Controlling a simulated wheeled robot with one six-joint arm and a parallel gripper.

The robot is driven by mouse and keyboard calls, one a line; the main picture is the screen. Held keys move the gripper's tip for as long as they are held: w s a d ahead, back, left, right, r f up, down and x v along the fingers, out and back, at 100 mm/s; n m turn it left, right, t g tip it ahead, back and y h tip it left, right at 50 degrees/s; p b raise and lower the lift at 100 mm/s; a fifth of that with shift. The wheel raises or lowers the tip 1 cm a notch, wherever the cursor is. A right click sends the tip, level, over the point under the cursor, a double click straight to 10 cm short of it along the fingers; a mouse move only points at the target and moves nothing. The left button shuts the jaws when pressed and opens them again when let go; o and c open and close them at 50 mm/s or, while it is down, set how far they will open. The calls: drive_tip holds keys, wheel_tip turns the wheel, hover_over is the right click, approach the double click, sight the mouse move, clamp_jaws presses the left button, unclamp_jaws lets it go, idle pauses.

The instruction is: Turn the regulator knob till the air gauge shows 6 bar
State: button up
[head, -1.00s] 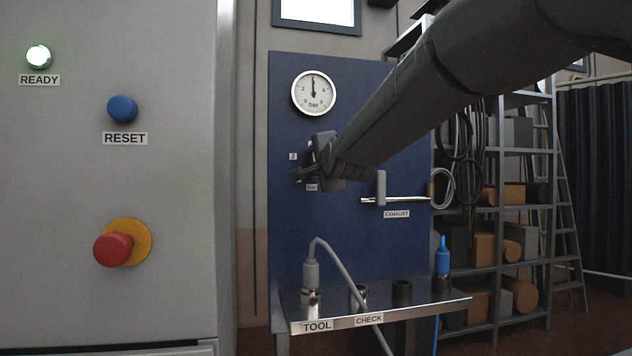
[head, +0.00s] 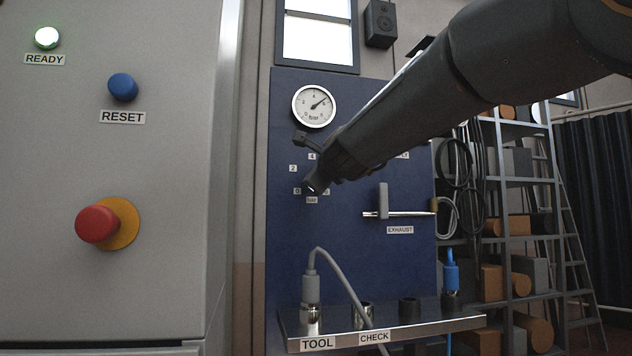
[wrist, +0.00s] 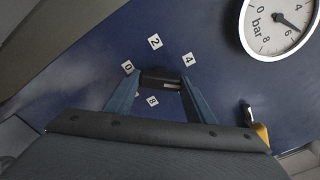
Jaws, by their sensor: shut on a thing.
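The regulator knob (wrist: 160,76) is a dark piece between my gripper's fingertips in the wrist view. My gripper (wrist: 158,84) is shut on it, one finger on each side. In the head view my gripper (head: 310,165) is at the blue panel below the gauge and hides the knob. Number labels stand around the knob, among them 0, 2 and 4. The round white air gauge (head: 307,99) has its needle up and to the right, between 4 and 6 and close to 6. The gauge also shows in the wrist view (wrist: 272,40), cut by the frame.
An exhaust lever (head: 383,200) sits right of the knob on the blue panel (head: 350,255). A metal shelf (head: 425,325) with sockets and a grey cable is below. A cabinet (head: 160,210) with red, blue and lit buttons stands left. Loaded racks are at right.

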drive_tip(key=shift+m, duration=0.6)
drive_tip(key=o, duration=1)
drive_tip(key=shift+o, duration=0.2)
drive_tip(key=shift+s+d, duration=0.1)
drive_tip(key=v, duration=0.7)
drive_tip(key=shift+s+b, duration=0.3)
drive_tip(key=shift+d, duration=0.1)
